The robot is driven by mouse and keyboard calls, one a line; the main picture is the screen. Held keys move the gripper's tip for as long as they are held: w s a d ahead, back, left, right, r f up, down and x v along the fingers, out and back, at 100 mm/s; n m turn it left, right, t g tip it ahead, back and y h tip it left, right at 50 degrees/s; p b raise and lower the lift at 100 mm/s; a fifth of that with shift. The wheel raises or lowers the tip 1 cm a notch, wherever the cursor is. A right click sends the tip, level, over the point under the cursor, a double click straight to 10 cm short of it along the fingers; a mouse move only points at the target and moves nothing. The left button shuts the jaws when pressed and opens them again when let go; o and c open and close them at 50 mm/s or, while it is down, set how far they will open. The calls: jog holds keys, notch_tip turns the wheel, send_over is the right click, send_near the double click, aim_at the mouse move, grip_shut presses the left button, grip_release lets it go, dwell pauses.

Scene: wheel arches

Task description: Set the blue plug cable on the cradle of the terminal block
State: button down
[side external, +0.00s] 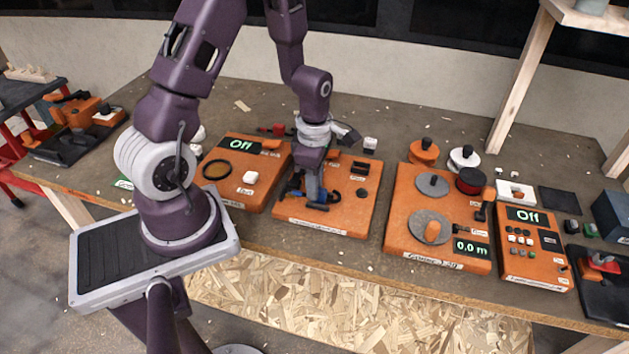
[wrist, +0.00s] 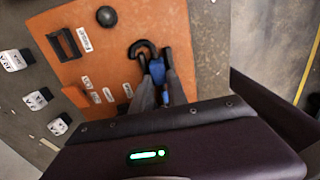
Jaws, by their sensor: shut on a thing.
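My gripper (side external: 314,200) is low over the orange terminal block (side external: 345,213), near its front left part. It is shut on the blue plug cable (side external: 296,192). In the wrist view the blue plug (wrist: 157,70) sits between the grey fingers, with a black curved piece (wrist: 141,46) beside it. The orange block also fills the middle of the wrist view (wrist: 120,60). The fingers hide part of the cable. I cannot tell which part is the cradle, nor whether the cable touches the block.
The block carries a black rectangular socket (wrist: 63,44) and a round black knob (wrist: 106,16). An orange panel reading "Off" (side external: 232,180) stands left. A larger orange panel with grey discs (side external: 405,212) stands right. White connectors (wrist: 38,98) lie beside the block. Bare table separates the panels.

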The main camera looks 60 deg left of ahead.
jog(key=shift+f, duration=0.15)
jog(key=c, duration=1.2)
grip_release()
jog(key=shift+c, duration=0.2)
jog(key=shift+m, duration=0.4)
jog(key=r, duration=0.8)
jog(key=shift+w+d+r, duration=0.1)
jog(key=shift+d, duration=0.15)
jog(key=s+d+r+m+t, duration=0.2)
jog(key=s+d+r+m, duration=0.3)
jog(key=r+m, duration=0.4)
jog(key=s+d+r+m+t, duration=0.3)
jog(key=s+d+r+m, duration=0.2)
jog(key=m, duration=1.2)
jog(key=s+r, duration=0.3)
jog(key=r, duration=0.1)
jog(key=shift+t, duration=0.3)
